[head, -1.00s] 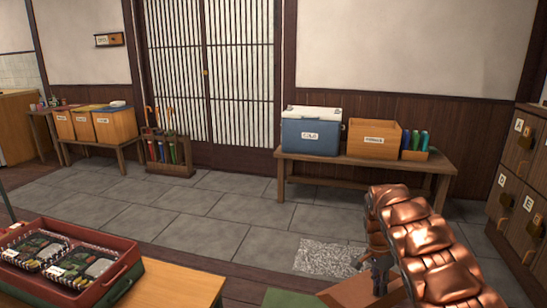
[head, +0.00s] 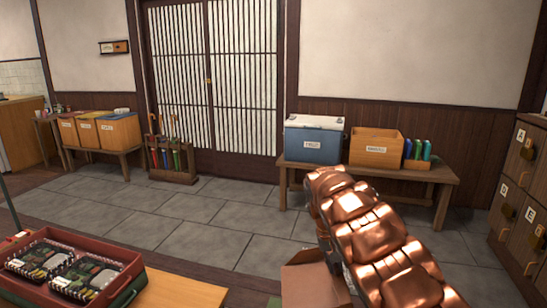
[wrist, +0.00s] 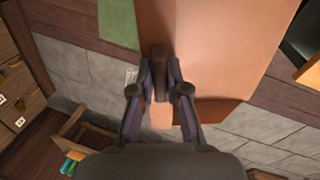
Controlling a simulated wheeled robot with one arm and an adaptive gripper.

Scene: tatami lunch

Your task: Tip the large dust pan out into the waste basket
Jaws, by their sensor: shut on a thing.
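The large dust pan is a plain brown-orange, flat-sided thing (head: 312,280) at the bottom of the head view, partly behind my copper-coloured arm. In the wrist view the pan (wrist: 215,60) fills much of the upper middle. My gripper (wrist: 160,82) is shut on its dark handle at the pan's near edge. The pan is held above the floor. Whether anything lies in it cannot be told. I cannot make out a waste basket in either view.
A low table (head: 180,292) with a red lunch tray (head: 122,272) stands at the lower left. A bench (head: 440,177) bears a blue cooler (head: 312,145) and a wooden box (head: 375,148). Lockers (head: 515,190) stand right. Grey stone floor (head: 200,215) is open between.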

